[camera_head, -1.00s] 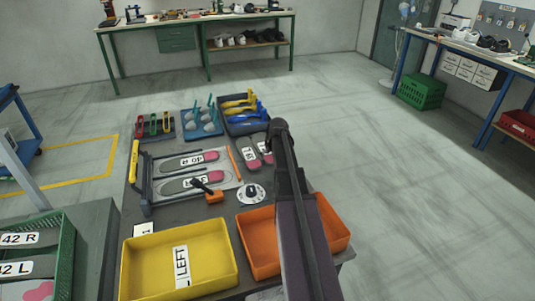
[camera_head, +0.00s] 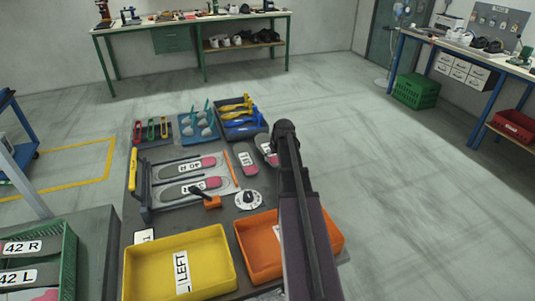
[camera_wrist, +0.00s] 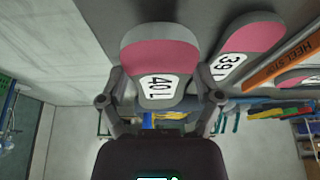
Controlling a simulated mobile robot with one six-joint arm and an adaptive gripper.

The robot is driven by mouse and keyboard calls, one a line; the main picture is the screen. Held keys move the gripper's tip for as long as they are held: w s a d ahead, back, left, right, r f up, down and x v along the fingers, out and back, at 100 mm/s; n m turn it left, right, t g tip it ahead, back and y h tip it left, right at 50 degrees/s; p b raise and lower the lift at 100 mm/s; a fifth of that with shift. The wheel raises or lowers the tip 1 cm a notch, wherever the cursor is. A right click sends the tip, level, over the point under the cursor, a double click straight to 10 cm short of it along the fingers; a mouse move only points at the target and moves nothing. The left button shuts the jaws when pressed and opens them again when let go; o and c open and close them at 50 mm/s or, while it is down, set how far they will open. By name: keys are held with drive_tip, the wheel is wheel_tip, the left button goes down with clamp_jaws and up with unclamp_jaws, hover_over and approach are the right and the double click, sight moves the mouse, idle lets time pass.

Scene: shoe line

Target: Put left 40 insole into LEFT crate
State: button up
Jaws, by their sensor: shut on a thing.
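My gripper (camera_wrist: 160,102) is shut on the left 40 insole (camera_wrist: 157,52), which is grey and pink with a white "40 L" label. In the head view the insole (camera_head: 264,146) shows beside my arm at the table's right edge; my arm hides part of it and the fingertips. It looks slightly raised and tilted, apart from the 39 insole. The LEFT crate (camera_head: 222,234) is the yellow tray at the table's front left, with a white "LEFT" label. It looks empty.
A 39 insole (camera_head: 244,151) lies left of the held one. An orange crate (camera_head: 241,229) stands right of the yellow one, partly behind my arm. A metal fixture (camera_head: 146,212) with two insoles, a dial (camera_head: 248,207) and an orange strip (camera_head: 230,168) lie between.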

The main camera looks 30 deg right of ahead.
drive_tip(key=s+d, duration=0.1)
drive_tip(key=s, duration=0.2)
drive_tip(key=s+d, duration=0.2)
drive_tip(key=s, duration=0.2)
drive_tip(key=s+d+r+p, duration=0.1)
drive_tip(key=s, duration=0.3)
drive_tip(key=shift+d, duration=0.25)
drive_tip(key=shift+r, duration=0.1)
